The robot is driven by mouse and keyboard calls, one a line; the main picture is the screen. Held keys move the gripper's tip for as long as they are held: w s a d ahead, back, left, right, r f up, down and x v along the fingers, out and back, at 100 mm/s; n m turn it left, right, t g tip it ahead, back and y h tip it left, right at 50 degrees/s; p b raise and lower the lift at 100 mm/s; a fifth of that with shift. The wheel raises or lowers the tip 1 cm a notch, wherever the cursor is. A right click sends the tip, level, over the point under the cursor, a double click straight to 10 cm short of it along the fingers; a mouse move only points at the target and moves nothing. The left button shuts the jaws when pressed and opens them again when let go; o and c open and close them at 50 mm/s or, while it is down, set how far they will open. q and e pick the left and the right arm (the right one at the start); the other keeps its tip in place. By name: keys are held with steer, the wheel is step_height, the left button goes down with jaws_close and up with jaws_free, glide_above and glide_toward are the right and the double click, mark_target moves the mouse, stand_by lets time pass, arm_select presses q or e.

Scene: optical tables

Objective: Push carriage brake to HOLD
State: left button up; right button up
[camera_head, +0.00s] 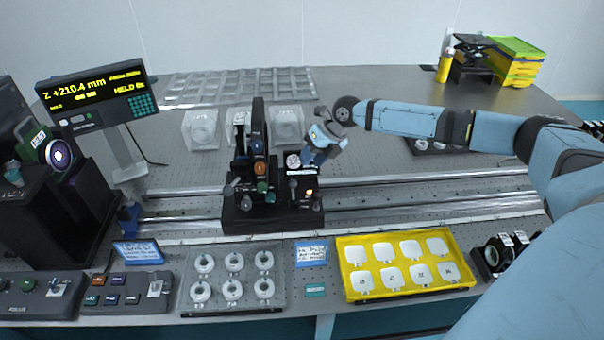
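The black carriage (244,213) sits on the rails near the middle of the table and bears an upright plate with coloured knobs. At its right side is a small black box (303,190) with a round white dial on top and a small lit orange spot, which looks like the brake unit. My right gripper (312,157) reaches in from the right and points down at the top right of this box. Its fingertips overlap the box in the picture, and I cannot tell whether they touch it. The brake lever's position is too small to read. My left gripper is not in view.
A display (98,90) at the left reads Z +210.4 mm and seems to show HELD. Two metal rails (430,204) cross the table. A yellow tray (405,265) with white pieces and a grey ring tray (233,278) stand in front. Clear holders (201,130) stand behind.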

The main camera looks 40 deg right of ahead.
steer(key=shift+v, duration=2.05)
steer(key=shift+f, duration=0.1)
